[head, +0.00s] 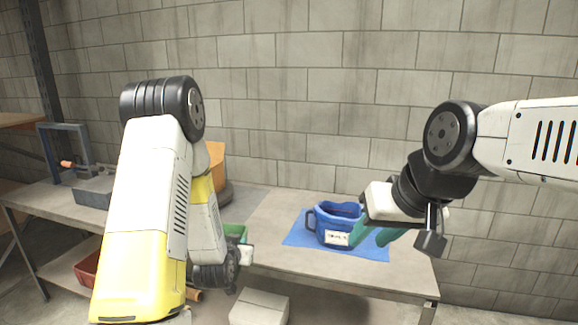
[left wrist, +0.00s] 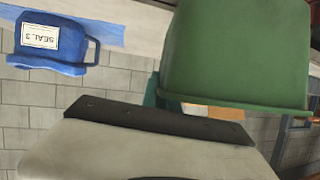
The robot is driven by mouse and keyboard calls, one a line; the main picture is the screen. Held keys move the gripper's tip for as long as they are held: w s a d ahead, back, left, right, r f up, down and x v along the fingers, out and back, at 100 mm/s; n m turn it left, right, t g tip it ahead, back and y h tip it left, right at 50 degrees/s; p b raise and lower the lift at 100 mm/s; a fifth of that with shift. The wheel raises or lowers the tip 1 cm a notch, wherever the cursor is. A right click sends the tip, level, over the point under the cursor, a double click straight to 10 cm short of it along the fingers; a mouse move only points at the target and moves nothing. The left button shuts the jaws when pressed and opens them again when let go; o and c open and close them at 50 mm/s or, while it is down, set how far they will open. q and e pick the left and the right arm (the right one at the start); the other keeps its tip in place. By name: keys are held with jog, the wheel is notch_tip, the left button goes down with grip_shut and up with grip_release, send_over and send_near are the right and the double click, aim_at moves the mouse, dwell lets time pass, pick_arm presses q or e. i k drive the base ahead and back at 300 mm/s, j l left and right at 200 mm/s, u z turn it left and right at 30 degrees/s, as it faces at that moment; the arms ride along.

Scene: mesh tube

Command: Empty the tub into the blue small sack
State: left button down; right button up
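The green tub (head: 236,231) is partly hidden behind my left gripper (head: 240,262) in the head view. It fills the upper right of the left wrist view (left wrist: 235,55). A teal finger piece shows beside its rim there, but the rest of the fingers are hidden, so I cannot tell whether they grip it. The blue small sack (head: 325,222), with a side handle and a white label, stands upright with an open top; the label reads SEAL 3 upside down in the left wrist view (left wrist: 70,42). My right gripper (head: 376,236) has its teal fingers apart at the sack's right side.
The sack stands on a blue mat (head: 300,238) on the grey table (head: 275,252). A white box (head: 259,307) is below the table's front. A red bin (head: 87,268) is on the lower shelf, and a grey frame-like device (head: 92,190) stands at the left.

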aim_at(335, 222)
jog(key=k+l+z, duration=0.15)
jog(key=k+l, duration=0.15)
jog(key=k+l+z, duration=0.15)
jog(key=l, duration=0.35)
jog(key=k+l+z, duration=0.15)
jog(key=k+l, duration=0.25)
